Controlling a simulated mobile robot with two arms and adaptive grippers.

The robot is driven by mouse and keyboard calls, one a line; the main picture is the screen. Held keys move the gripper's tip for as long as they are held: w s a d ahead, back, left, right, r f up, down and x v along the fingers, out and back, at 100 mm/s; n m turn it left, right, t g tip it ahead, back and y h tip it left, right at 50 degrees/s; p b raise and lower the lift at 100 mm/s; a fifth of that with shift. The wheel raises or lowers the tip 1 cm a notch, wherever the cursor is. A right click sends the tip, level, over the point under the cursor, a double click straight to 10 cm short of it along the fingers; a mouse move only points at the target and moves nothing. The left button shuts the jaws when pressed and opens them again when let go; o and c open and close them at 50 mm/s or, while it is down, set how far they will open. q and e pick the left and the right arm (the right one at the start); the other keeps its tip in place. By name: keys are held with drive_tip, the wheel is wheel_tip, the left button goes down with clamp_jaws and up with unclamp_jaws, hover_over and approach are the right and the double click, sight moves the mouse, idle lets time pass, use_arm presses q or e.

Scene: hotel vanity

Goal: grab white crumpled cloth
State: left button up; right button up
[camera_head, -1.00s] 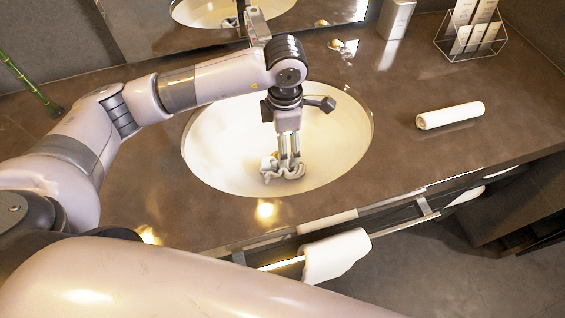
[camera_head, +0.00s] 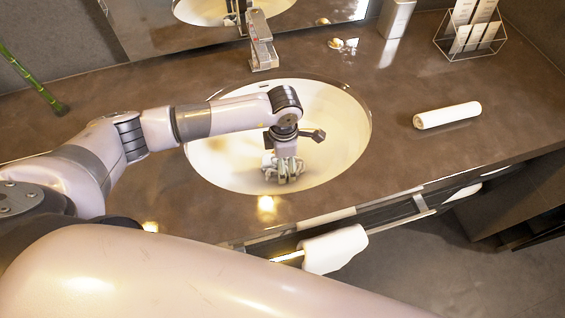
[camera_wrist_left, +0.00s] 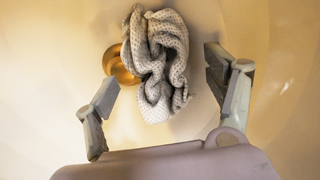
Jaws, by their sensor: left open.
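The white crumpled cloth (camera_head: 270,172) lies in the basin of the sink (camera_head: 225,165). In the left wrist view the cloth (camera_wrist_left: 160,65) is a grey-white, dimpled, folded heap beside and partly over the brass drain. My left gripper (camera_head: 284,178) points down into the basin, right at the cloth, and hides part of it in the head view. In the left wrist view the open fingers of this gripper (camera_wrist_left: 160,80) stand on either side of the cloth, with a gap on each side. My right gripper is not in view.
The sink rim surrounds my left gripper. The faucet (camera_head: 262,50) stands behind the basin. A rolled white towel (camera_head: 447,115) lies on the counter at right, and another white towel (camera_head: 335,250) hangs on the front rail. The brass drain (camera_wrist_left: 122,66) is beside the cloth.

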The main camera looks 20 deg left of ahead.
use_arm(q)
drive_tip(key=c, duration=1.2)
drive_tip(key=shift+o, duration=0.2)
drive_tip(key=shift+r, duration=0.1)
